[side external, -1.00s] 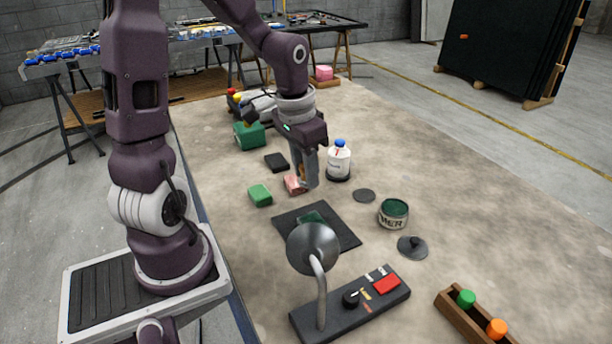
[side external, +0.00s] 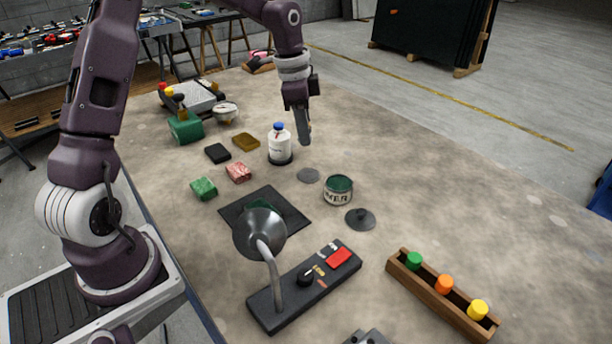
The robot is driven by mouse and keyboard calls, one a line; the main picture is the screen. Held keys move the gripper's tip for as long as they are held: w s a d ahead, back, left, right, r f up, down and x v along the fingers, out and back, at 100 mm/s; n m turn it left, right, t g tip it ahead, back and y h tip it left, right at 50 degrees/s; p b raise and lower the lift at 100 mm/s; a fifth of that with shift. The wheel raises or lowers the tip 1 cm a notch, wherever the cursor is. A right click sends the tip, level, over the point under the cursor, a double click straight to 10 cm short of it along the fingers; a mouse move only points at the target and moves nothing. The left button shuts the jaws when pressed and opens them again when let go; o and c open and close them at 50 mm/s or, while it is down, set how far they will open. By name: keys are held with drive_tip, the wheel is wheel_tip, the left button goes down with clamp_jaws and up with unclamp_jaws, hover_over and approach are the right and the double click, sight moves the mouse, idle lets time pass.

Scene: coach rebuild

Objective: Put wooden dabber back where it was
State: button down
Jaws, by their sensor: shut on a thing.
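My gripper (side external: 304,138) points down just right of the white bottle with a blue cap (side external: 281,148). Its fingers are closed together on something that they hide, too small to make out. I cannot pick out a wooden dabber with certainty. A wooden rack (side external: 428,291) at the lower right holds green (side external: 414,260), orange (side external: 445,284) and yellow (side external: 478,309) capped pieces. An open tin of green paint (side external: 338,190) stands in front of the gripper, to its right.
Green (side external: 204,188), pink (side external: 238,172), brown (side external: 246,142) and black (side external: 217,153) blocks lie left of the bottle. A dark mat (side external: 235,222), a lamp (side external: 259,232) and a control panel (side external: 315,283) are in front.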

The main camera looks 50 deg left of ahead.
sight(311, 175)
drive_tip(key=shift+m, duration=0.4)
drive_tip(key=f, duration=0.6)
drive_tip(key=w+f, duration=0.1)
drive_tip(key=f, duration=0.3)
drive_tip(key=shift+w, duration=0.1)
drive_tip(key=shift+f, duration=0.2)
drive_tip(key=c, duration=1.1)
unclamp_jaws()
drive_tip(key=r, duration=0.4)
drive_tip(key=s+r, duration=0.1)
drive_tip(key=r, duration=0.7)
drive_tip(key=shift+s+a+r, duration=0.15)
drive_tip(key=shift+s+a, duration=0.2)
drive_tip(key=shift+s, duration=0.05)
drive_tip(key=s+d+r+n+y, duration=0.2)
drive_tip(key=s+d+r, duration=0.4)
drive_tip(key=s+r, duration=0.1)
drive_tip(key=s+d+n+t, duration=0.1)
drive_tip(key=s+d+n, duration=0.1)
drive_tip(key=s, duration=0.5)
drive_tip(key=s+d+r+n+t, duration=0.1)
drive_tip(key=s+d+n, duration=0.1)
drive_tip(key=s, duration=0.5)
drive_tip(key=s+d+r+n+t+h, duration=0.1)
drive_tip(key=s+d+n+t, duration=0.1)
drive_tip(key=s, duration=0.5)
drive_tip(key=shift+d+r+n, duration=0.15)
drive_tip(key=shift+r+n, duration=0.1)
drive_tip(key=shift+n, duration=0.35)
